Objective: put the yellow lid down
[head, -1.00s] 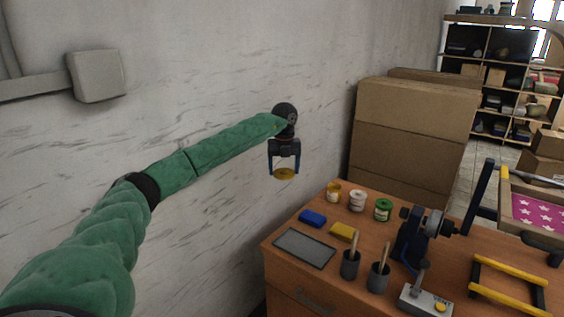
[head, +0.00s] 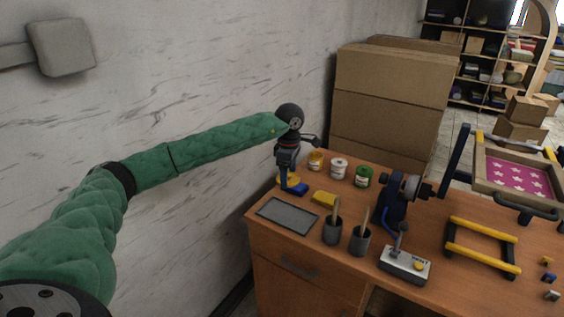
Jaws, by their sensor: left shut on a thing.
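My left gripper (head: 288,184) is shut on the yellow lid (head: 294,178), at the back left corner of the wooden table. The lid shows only in part behind a blue finger, near the blue block (head: 300,189). I cannot tell whether the lid touches the table. A yellow pot (head: 316,161) stands to the right of the gripper, apart from it. My right gripper is not in view.
A white pot (head: 339,168) and a green pot (head: 362,176) stand in line with the yellow one. In front are a yellow block (head: 323,198), a grey tray (head: 287,216) and two brush cups. Cardboard boxes (head: 390,95) stand behind the table (head: 300,245).

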